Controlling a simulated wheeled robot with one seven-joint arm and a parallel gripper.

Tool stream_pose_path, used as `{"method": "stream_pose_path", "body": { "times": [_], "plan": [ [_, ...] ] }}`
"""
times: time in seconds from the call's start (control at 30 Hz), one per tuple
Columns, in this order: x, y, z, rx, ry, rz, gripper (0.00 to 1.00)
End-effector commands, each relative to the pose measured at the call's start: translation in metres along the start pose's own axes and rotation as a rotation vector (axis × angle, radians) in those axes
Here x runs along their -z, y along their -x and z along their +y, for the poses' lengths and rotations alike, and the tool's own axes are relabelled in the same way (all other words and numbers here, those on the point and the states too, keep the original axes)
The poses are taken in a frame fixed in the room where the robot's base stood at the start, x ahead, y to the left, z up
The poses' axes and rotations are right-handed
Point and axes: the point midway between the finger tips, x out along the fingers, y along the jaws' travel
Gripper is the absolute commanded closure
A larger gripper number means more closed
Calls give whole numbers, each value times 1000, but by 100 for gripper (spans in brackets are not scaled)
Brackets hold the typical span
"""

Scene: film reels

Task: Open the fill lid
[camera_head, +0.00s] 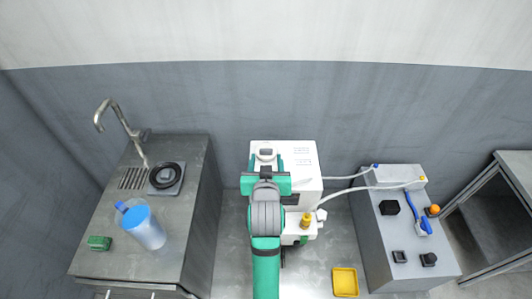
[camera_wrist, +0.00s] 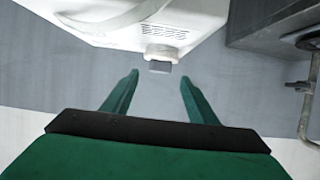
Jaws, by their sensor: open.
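A white machine (camera_head: 306,160) stands against the back wall in the head view. On its top is a small round white cap with a grey tab, which looks like the fill lid (camera_head: 266,153); it appears shut. My gripper (camera_head: 265,172) is over the machine, just in front of the lid. In the wrist view, the two green fingers of my gripper (camera_wrist: 159,75) are spread with nothing between them. The lid (camera_wrist: 162,54) with its grey tab lies just beyond the fingertips, roughly centred between them. The machine (camera_wrist: 105,30) fills the upper part of that view. My arm hides part of its front.
A sink counter (camera_head: 196,160) at left carries a tap, a blue-lidded jug (camera_head: 147,228) and a green sponge (camera_head: 100,243). A grey cabinet (camera_head: 370,235) at right holds small fittings, with hoses running to the machine. A yellow tray (camera_head: 346,282) lies between.

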Motion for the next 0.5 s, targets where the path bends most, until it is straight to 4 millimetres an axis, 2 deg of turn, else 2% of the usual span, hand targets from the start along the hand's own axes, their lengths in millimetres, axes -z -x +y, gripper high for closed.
{"method": "stream_pose_path", "body": {
  "times": [0.2,0.5],
  "plan": [
    [0,-36,0,0,0,-1,47],
    [0,-56,0,0,0,0,47]
  ]
}}
